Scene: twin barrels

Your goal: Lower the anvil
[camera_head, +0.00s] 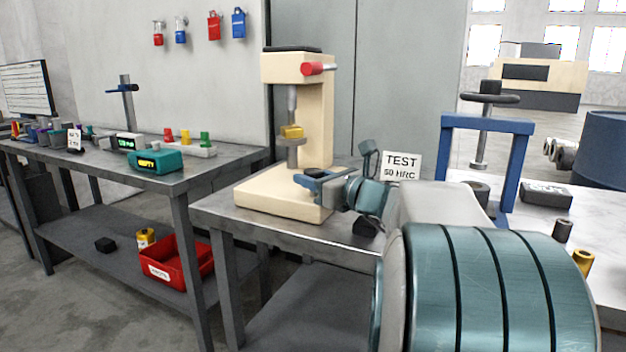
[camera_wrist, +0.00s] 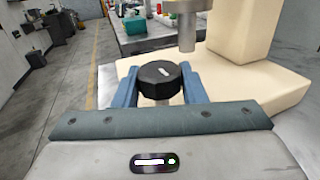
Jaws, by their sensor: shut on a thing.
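A cream hardness tester (camera_head: 318,130) stands on a grey metal table, with a red knob on its upper right. Its anvil (camera_head: 290,150) is a grey disc on a stem, with a brass-coloured block (camera_head: 291,132) on it, close under the grey indenter column (camera_head: 291,102). My gripper (camera_head: 314,180) is at the tester's base. In the wrist view its blue fingers (camera_wrist: 160,88) are on both sides of a black knob (camera_wrist: 158,78) with a white mark, shut on it.
A white sign (camera_head: 402,166) reading "TEST 50 HRC" stands behind my wrist. A blue press frame (camera_head: 487,124) stands on the right table. The left bench (camera_head: 190,165) carries a teal display box (camera_head: 155,161); a red bin (camera_head: 178,262) sits on its lower shelf.

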